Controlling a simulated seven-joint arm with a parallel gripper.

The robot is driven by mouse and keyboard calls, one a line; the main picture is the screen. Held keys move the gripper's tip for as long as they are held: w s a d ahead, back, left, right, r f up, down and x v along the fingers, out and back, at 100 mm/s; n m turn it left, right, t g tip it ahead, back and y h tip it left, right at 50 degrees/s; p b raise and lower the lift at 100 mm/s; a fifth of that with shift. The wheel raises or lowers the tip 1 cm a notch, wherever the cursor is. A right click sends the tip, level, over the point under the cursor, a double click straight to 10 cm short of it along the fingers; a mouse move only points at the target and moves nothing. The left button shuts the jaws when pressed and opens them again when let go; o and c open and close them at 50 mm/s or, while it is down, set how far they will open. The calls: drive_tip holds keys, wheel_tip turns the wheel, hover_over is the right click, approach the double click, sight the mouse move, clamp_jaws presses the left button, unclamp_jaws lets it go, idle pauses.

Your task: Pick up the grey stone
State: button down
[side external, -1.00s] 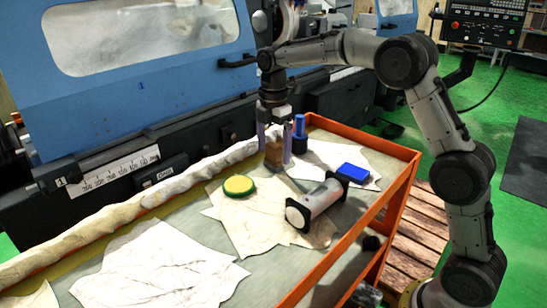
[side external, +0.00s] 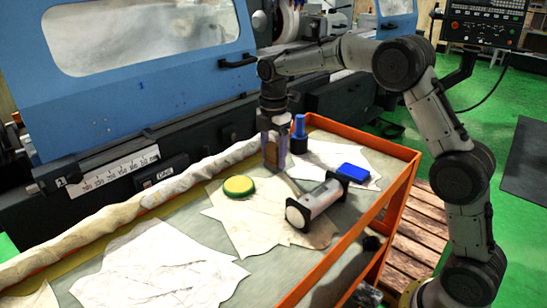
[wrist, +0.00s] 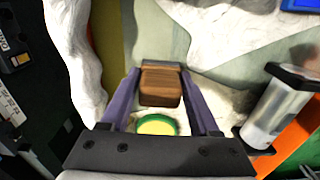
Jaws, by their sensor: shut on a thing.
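My gripper (side external: 273,160) points down at the far part of the cart top, with its two purple fingers shut on a brown, wood-like block (side external: 271,153). In the wrist view the block (wrist: 160,88) sits between the fingertips (wrist: 159,75). I cannot tell whether the block's underside touches the surface. I see no plainly grey stone; the held block looks brown.
A yellow-green round tin (side external: 239,186), a pale cylinder with black ends (side external: 315,204), a blue box (side external: 353,172) and a blue-topped black object (side external: 299,135) stand nearby. White cloths lie on the orange-rimmed cart (side external: 395,205). The blue machine (side external: 150,95) is behind.

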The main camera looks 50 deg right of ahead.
sight(273, 144)
drive_tip(key=shift+r, duration=0.1)
drive_tip(key=shift+r, duration=0.45)
wheel_tip(273, 144, up, 2)
drive_tip(key=shift+r, duration=0.2)
drive_tip(key=s+r, duration=0.9)
drive_tip(key=s, duration=0.5)
drive_tip(key=shift+a+r, duration=0.25)
drive_tip(key=shift+a, duration=0.2)
